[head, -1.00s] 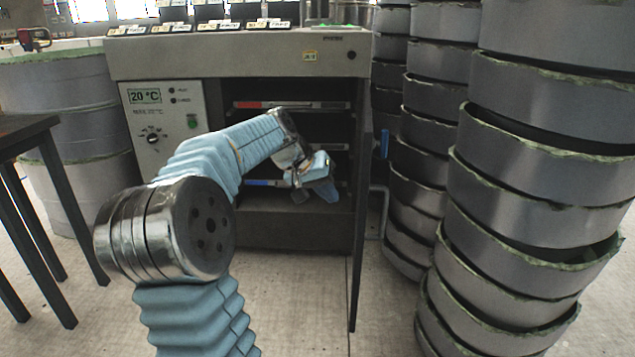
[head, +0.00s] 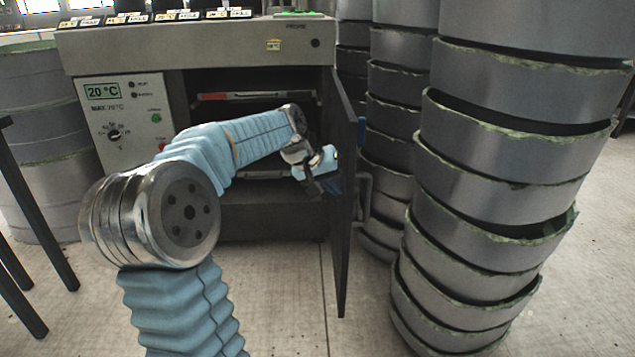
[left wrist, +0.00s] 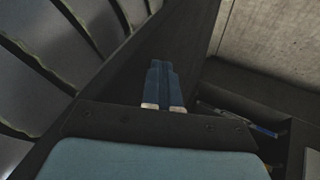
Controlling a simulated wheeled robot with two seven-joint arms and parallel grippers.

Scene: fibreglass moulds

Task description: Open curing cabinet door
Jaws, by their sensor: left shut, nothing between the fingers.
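The curing cabinet (head: 280,56) stands ahead, with a 20 °C display on its control panel (head: 118,120). Its dark door (head: 343,215) is swung out on the right side and seen nearly edge-on, leaving the shelves inside in view. A grey bar handle (head: 366,195) shows on the door's outer side. My left gripper (head: 326,178) is at the opening, beside the door's inner face; its tips are hard to make out there. In the left wrist view the blue fingers (left wrist: 164,85) are together and empty, in front of the dark door panel (left wrist: 150,50). My right gripper is not in view.
Tall stacks of grey round moulds (head: 500,150) stand right of the door, close to it. More moulds (head: 40,130) and a dark table leg (head: 35,215) are at the left. Small labelled items (head: 175,15) line the cabinet top. The floor in front is clear.

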